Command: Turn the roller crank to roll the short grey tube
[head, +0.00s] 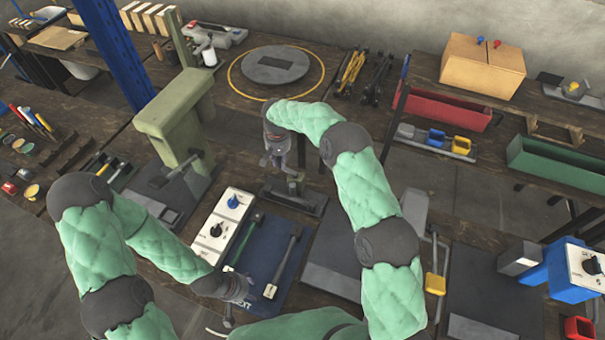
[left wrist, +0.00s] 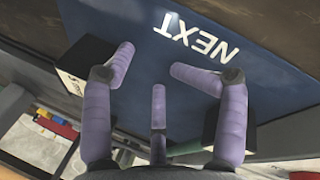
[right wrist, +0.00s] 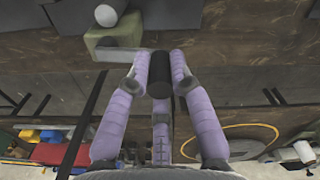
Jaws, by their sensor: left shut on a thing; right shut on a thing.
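The roller device (head: 290,198) stands on a dark base near the middle of the bench. My right gripper (head: 277,160) is above its far side. In the right wrist view, the gripper (right wrist: 159,68) is shut on the black crank handle (right wrist: 160,86), beside a grey bar. A grey cylinder with a pale round end (right wrist: 106,15) shows past a greenish block; I cannot tell whether it is the short grey tube. My left gripper (head: 238,290) is low over the blue mat (left wrist: 150,90). Its fingers are curled with tips apart; what it holds cannot be made out.
A green press (head: 178,125) stands left of the roller device. Hammer-like tools (head: 283,262) lie on the NEXT mat, beside a white box with knobs (head: 222,228). A grey turntable (head: 275,65) is behind. A dark plate (head: 330,258) lies right of the mat.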

